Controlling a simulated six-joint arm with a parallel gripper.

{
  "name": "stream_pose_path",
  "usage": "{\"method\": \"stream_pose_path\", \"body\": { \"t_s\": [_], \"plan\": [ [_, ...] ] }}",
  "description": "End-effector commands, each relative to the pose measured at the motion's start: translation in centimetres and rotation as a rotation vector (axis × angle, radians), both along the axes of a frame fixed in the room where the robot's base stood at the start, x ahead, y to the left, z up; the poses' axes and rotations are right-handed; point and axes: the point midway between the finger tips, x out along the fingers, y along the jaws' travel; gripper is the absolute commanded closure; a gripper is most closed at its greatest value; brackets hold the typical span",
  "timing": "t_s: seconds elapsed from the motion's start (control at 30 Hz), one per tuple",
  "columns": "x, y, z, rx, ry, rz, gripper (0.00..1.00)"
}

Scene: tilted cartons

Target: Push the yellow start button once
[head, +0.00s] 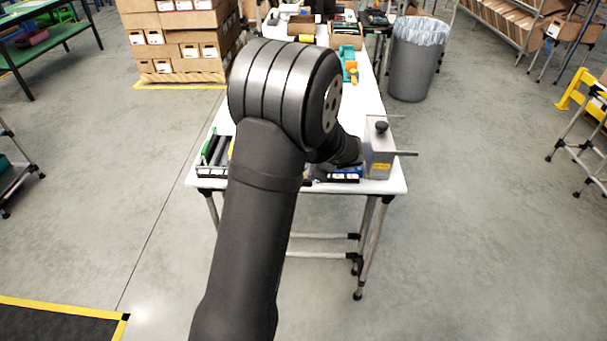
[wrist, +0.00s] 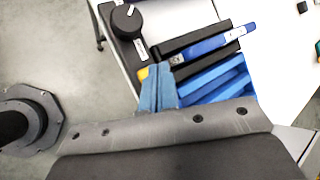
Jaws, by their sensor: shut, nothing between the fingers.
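The yellow start button (wrist: 143,74) shows as a small yellow patch near the end of a dark control box (wrist: 123,42). My gripper (wrist: 157,72) is shut and empty, its blue fingers close together. Its fingertips are right beside the yellow patch and cover part of it in the wrist view. I cannot tell whether they touch it. The same box carries a round black knob (wrist: 127,18) and a white label. In the head view my arm hides the button and my gripper's fingertips.
Blue and black bars (wrist: 205,50) lie beside the fingers. A grey metal box (head: 380,150) with a black knob and side rod stands at the table's front right corner. A rack (head: 213,150) stands at the left. The white table top (head: 360,105) has bare room behind the grey box.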

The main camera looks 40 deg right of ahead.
Motion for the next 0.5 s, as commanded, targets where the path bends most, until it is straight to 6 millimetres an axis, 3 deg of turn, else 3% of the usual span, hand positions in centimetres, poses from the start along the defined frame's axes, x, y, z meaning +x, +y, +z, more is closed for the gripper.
{"method": "stream_pose_path", "body": {
  "t_s": [0.5],
  "plan": [
    [-0.01, 0.02, -0.73, 0.001, 0.001, 0.001, 1.00]
  ]
}}
